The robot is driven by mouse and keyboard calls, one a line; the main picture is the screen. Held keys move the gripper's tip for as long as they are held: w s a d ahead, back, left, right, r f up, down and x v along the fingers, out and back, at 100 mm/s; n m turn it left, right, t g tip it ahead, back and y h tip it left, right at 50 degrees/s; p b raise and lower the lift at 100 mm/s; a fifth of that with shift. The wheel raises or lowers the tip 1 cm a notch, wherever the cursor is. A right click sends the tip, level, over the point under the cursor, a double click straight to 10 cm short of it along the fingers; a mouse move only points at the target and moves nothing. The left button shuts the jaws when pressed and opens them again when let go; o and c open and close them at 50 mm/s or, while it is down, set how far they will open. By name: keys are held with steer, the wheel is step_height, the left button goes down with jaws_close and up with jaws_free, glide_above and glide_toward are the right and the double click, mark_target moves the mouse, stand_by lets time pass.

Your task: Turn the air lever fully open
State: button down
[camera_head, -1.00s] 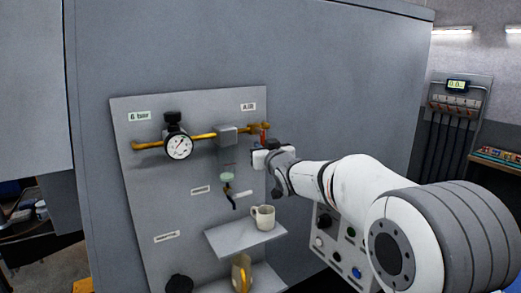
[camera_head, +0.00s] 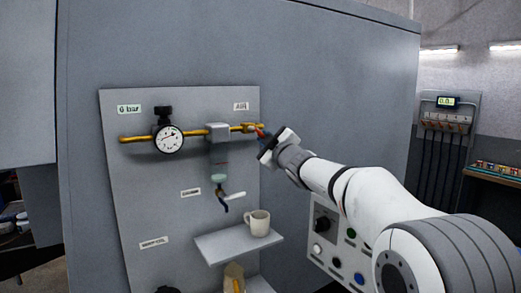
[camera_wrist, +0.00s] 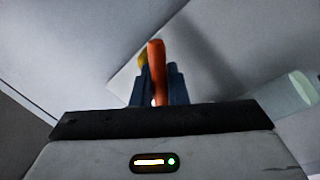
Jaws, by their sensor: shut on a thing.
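The air lever (camera_wrist: 156,60) is an orange-red handle that stands between the two dark blue fingers of my gripper (camera_wrist: 158,85) in the wrist view. The fingers are shut on it. In the head view only a small red piece of the lever (camera_head: 260,132) shows, beside the brass valve at the right end of the yellow pipe, under the AIR label (camera_head: 241,106). My gripper (camera_head: 266,138) reaches it from the lower right, with its body tilted. The lever's exact angle is hard to tell, as the gripper partly covers it.
A round pressure gauge (camera_head: 169,139) and a grey block (camera_head: 217,131) sit on the same pipe. A button panel (camera_head: 338,240) is below my arm.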

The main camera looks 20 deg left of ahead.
steer(key=n, duration=0.3)
steer(key=n+y, duration=0.1)
steer(key=shift+w+d+r+g+b, duration=0.3)
steer(key=shift+w+r+b, duration=0.05)
steer(key=shift+w+b, duration=0.05)
steer(key=shift+w+r+n+g+y, duration=0.15)
steer(key=shift+r+n, duration=0.1)
steer(key=shift+n, duration=0.65)
steer(key=shift+s+r+n+g+y, duration=0.1)
steer(key=shift+r+n+g+y, duration=0.15)
steer(key=shift+n, duration=0.65)
steer(key=shift+w+r+n+g+y, duration=0.1)
steer(key=shift+r+n, duration=0.15)
steer(key=shift+n, duration=0.65)
steer(key=c, duration=1.5)
jaws_free()
steer(key=shift+d+r, duration=0.1)
steer(key=shift+r, duration=0.1)
steer(key=shift+s, duration=0.2)
steer(key=b+v, duration=0.3)
steer(key=v, duration=0.4)
steer(key=shift+s+d+f, duration=0.1)
steer(key=shift+s+d, duration=0.05)
steer(key=shift+d, duration=0.15)
